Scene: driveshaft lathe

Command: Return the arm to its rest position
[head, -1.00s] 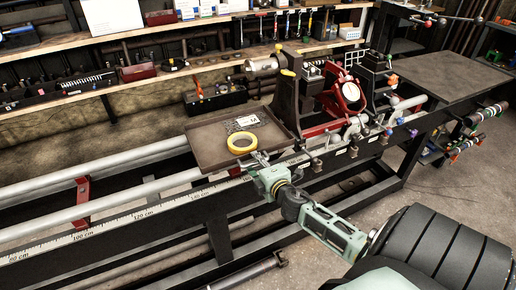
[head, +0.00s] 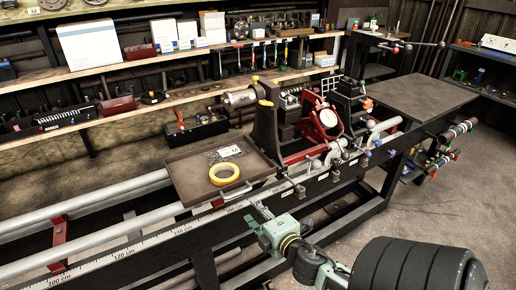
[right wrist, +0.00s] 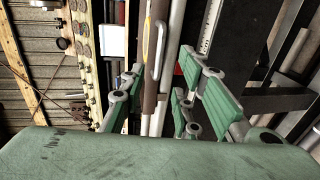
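My right arm comes in from the bottom right of the head view. Its green gripper (head: 262,212) is in front of the lathe bed's front rail, below and right of the tray. In the right wrist view the green fingers (right wrist: 165,85) are spread apart with nothing held between them. A yellow ring (head: 224,174) lies on the dark tray (head: 190,182), clear of the gripper. My left gripper is not in view.
The lathe bed with its scale rail (head: 125,251) runs across the front. A red-framed fixture with a round dial (head: 328,118) stands right of the tray. A dark flat plate (head: 415,92) is further right. Open floor (head: 440,195) lies at the right.

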